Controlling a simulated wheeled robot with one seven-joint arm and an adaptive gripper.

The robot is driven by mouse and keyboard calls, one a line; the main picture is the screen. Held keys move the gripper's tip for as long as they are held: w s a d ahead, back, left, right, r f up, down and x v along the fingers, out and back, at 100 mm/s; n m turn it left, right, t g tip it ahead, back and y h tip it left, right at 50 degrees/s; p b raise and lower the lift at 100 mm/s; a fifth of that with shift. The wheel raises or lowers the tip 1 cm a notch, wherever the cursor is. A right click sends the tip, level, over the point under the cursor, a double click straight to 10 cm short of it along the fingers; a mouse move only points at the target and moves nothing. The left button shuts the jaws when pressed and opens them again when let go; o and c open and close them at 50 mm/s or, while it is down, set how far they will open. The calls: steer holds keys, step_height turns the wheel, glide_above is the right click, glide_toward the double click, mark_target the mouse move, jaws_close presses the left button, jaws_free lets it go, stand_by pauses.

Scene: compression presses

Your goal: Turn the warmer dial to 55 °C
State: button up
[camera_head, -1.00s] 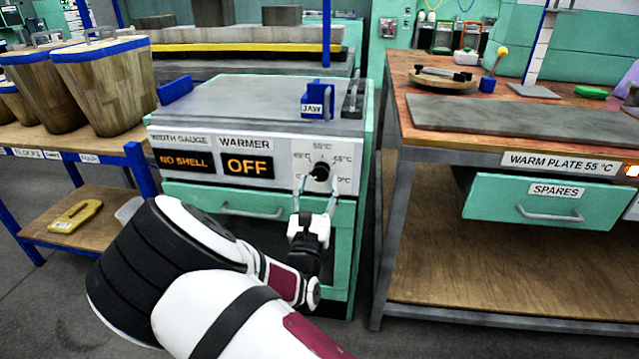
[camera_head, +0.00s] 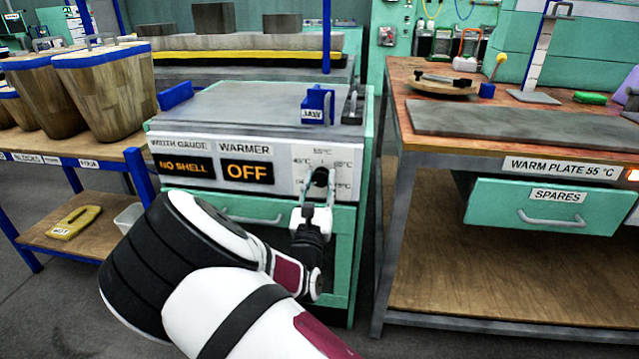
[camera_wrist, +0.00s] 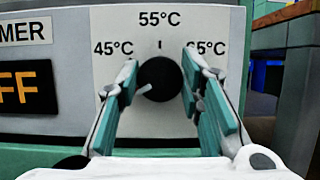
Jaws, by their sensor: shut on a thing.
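The warmer dial (camera_head: 320,177) is a round black knob on the white front panel of the press. In the wrist view the dial (camera_wrist: 160,76) has a white pointer aimed to the lower left, below the 45°C mark. The 55°C mark is straight above it and 65°C is at the upper right. My gripper (camera_wrist: 159,88) has a teal-padded finger on each side of the dial and is shut on it. In the head view my gripper (camera_head: 319,190) reaches the dial from below and partly covers the lower scale. The warmer display (camera_head: 247,172) reads OFF.
The width gauge display (camera_head: 187,168) reads NO SHELL. A blue jaw (camera_head: 318,104) sits on the press top above the dial. A teal drawer front with a handle (camera_head: 240,217) lies below the panel. The warm plate bench (camera_head: 520,150) stands to the right across a narrow gap.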

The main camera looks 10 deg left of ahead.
steer(key=shift+m, duration=0.4)
steer(key=m+h+p, duration=0.1)
steer(key=m+h, duration=0.1)
steer(key=m, duration=0.2)
steer(key=m+g+h+p, duration=0.1)
steer(key=m+h+p, duration=0.1)
steer(key=m, duration=0.1)
steer(key=shift+r+m, duration=0.1)
steer(key=shift+m, duration=0.3)
steer(key=m+g+h, duration=0.1)
steer(key=m, duration=0.1)
steer(key=m+g, duration=0.1)
steer(key=m, duration=0.2)
steer(key=m+h, duration=0.1)
steer(key=m, duration=0.2)
steer(key=shift+g+h, duration=0.3)
steer(key=shift+g, duration=0.1)
steer(key=m+g+b, duration=0.2)
steer(key=m, duration=0.3)
steer(key=shift+m, duration=0.3)
steer(key=m+g+y+b, duration=0.1)
steer(key=m+b, duration=0.2)
steer(key=b, duration=0.1)
steer(key=shift+m, duration=0.3)
steer(key=shift+m+g+b, duration=0.5)
steer(key=shift+m+b, duration=0.3)
steer(key=shift+b, duration=0.3)
steer(key=o, duration=1.1)
